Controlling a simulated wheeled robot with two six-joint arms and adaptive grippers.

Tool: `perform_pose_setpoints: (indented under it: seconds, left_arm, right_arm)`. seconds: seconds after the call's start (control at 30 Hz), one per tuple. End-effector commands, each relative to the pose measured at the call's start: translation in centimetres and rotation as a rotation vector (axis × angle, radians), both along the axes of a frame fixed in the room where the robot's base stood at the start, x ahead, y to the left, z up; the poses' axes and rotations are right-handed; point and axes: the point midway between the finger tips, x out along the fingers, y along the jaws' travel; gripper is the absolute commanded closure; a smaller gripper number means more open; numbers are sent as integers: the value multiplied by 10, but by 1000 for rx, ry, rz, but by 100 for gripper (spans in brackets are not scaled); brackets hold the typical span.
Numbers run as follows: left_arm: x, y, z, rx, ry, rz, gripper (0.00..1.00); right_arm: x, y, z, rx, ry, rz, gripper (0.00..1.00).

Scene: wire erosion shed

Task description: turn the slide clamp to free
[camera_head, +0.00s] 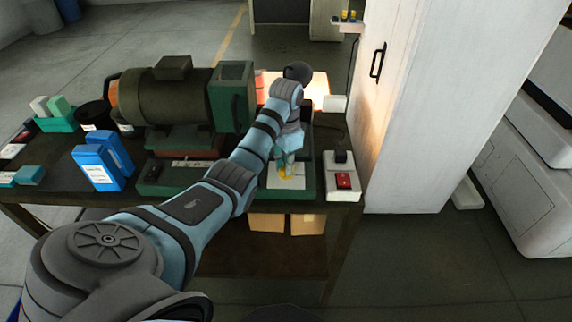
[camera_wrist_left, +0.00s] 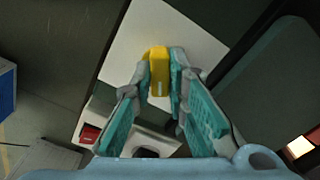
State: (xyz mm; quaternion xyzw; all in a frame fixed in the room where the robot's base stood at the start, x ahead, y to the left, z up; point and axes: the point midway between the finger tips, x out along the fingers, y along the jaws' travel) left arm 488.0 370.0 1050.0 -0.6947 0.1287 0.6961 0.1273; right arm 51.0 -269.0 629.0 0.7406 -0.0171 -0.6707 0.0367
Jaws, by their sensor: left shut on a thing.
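The slide clamp shows as a small yellow lever (camera_wrist_left: 158,72) in the left wrist view, over a pale plate (camera_wrist_left: 190,40). My left gripper (camera_wrist_left: 161,80) has its teal fingers closed around the yellow lever, one on each side. In the head view the lever (camera_head: 286,171) is a small yellow spot at the tip of my left gripper (camera_head: 284,165), above the pale plate on the green machine base. The gripper partly hides the lever, and its exact turn angle is hard to read. My right gripper is not in view.
A white box with a red switch (camera_head: 344,180) stands right of the clamp. A large motor (camera_head: 165,95) sits left of my arm. Blue boxes (camera_head: 98,163) stand farther left on the dark bench. A white cabinet (camera_head: 415,100) rises at the right.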

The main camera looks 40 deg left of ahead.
Motion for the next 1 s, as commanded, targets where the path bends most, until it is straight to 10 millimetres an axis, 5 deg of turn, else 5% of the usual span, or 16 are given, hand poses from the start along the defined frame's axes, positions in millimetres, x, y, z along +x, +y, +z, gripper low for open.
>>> perform_pose_setpoints:
  seconds: [1.0]
  left_arm:
    - [3,2,4,2,-12,896,100]
  right_arm:
    - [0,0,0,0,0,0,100]
